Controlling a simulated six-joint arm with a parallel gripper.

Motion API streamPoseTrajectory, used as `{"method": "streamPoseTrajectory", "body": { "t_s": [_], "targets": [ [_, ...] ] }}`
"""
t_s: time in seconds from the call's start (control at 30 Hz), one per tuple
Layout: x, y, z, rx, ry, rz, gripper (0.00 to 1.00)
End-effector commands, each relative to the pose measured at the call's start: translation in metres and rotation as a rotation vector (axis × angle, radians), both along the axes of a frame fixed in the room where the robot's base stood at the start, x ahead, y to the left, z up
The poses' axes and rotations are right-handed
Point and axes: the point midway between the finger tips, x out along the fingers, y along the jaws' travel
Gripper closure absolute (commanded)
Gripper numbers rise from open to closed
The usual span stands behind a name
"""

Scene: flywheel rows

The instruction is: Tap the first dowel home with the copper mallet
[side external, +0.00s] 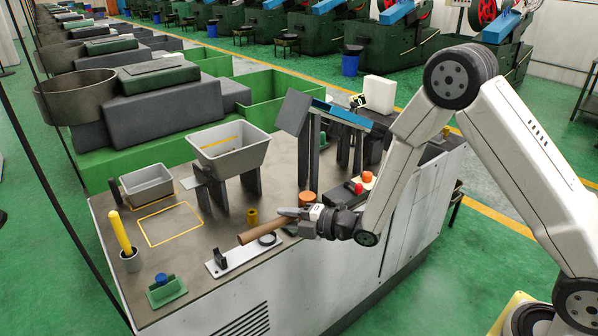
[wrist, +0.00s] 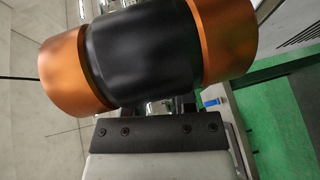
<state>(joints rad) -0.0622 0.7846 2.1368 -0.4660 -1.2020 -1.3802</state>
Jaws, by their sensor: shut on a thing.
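The copper mallet's head fills the top of the wrist view, with a black middle (wrist: 145,55) and copper faces at both ends. In the side view, a copper face (side external: 307,198) shows just above my gripper (side external: 296,213), and a brown handle (side external: 262,230) points left. My gripper is shut on the mallet and holds it over the bench's front part. The head hides my fingertips in the wrist view. A pale plate (side external: 232,262) with a black upright bracket lies below and left of the handle. A dark ring (side external: 267,239) sits by the handle. I cannot make out a dowel.
A yellow-brown sleeve (side external: 252,216) stands behind the handle. A grey hopper (side external: 229,150), a grey bin (side external: 147,184), a yellow rod in a cup (side external: 121,233) and a green block (side external: 166,291) stand leftward. A yellow-outlined area (side external: 170,224) is clear.

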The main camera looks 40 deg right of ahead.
Motion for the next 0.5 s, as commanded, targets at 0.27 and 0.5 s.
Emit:
{"method": "streamPoseTrajectory", "body": {
  "t_s": [0.27, 0.5],
  "targets": [
    [0.057, -0.042, 0.003, -0.021, -0.017, -0.149, 1.0],
    [0.111, -0.095, 0.008, -0.025, -0.02, -0.314, 1.0]
  ]
}}
